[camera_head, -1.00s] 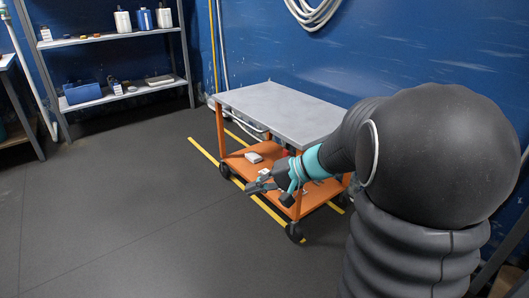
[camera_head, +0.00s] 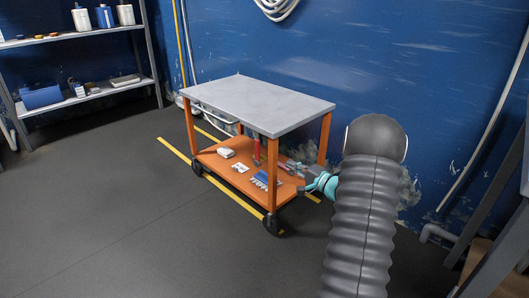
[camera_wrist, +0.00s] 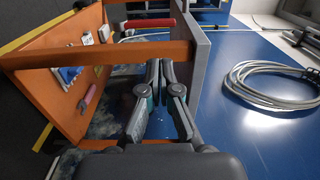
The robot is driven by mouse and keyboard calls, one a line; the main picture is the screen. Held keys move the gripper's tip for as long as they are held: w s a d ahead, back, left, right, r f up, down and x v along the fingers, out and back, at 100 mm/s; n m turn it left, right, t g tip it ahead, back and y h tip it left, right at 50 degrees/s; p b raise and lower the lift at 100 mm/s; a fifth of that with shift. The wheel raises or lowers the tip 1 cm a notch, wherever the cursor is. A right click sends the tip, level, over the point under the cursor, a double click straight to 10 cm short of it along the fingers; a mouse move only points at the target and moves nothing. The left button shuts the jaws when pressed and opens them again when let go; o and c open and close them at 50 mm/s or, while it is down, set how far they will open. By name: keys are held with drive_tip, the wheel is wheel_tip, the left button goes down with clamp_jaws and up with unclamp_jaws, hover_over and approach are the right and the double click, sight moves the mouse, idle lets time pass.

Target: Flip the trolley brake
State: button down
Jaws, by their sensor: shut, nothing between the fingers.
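The trolley has a grey top (camera_head: 262,104) and an orange lower shelf (camera_head: 215,162); it also shows sideways in the wrist view (camera_wrist: 62,60). A red upright handle (camera_head: 257,152) stands over the lower shelf and shows in the wrist view (camera_wrist: 150,22); I cannot tell whether it is the brake. The front wheel (camera_head: 272,224) is black, and no brake detail is clear on it. My gripper (camera_head: 290,166) is at the trolley's right end, between top and shelf height. Its fingers (camera_wrist: 160,66) are closed together and empty, apart from the red handle.
A white box (camera_head: 226,153), a blue item (camera_head: 260,179) and small tools lie on the lower shelf. An orange post (camera_wrist: 100,55) crosses beside my fingers. A coiled hose (camera_wrist: 268,85) hangs on the blue wall. The floor left of the trolley is clear.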

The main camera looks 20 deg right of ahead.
sight(259, 147)
drive_tip(key=x, duration=1.4)
